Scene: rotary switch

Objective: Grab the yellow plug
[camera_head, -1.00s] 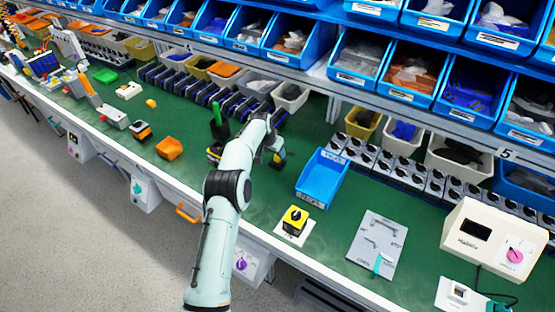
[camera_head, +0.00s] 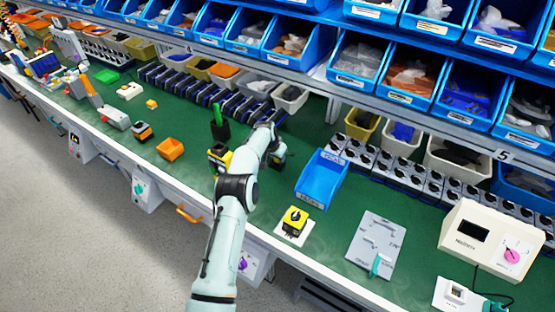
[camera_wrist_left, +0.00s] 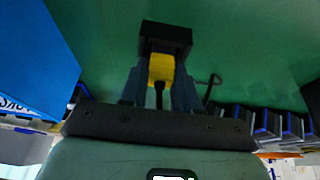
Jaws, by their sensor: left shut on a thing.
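The yellow plug (camera_wrist_left: 160,70) is between the two fingers of my left gripper (camera_wrist_left: 160,92) in the left wrist view. The gripper is shut on it. A black block (camera_wrist_left: 165,38) sits at the plug's far end; I cannot tell whether it is part of the plug. A dark cord or stem runs from the plug toward the wrist. In the head view my left gripper (camera_head: 277,157) is over the green bench, left of the blue tray, and the plug there is mostly hidden. My right gripper is not in view.
A blue tray (camera_head: 321,180) stands right of the gripper. A yellow-black switch (camera_head: 295,218) sits on a white plate nearer the front edge. Another yellow-black piece (camera_head: 219,156) stands left of my arm. Bins (camera_head: 290,98) line the back.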

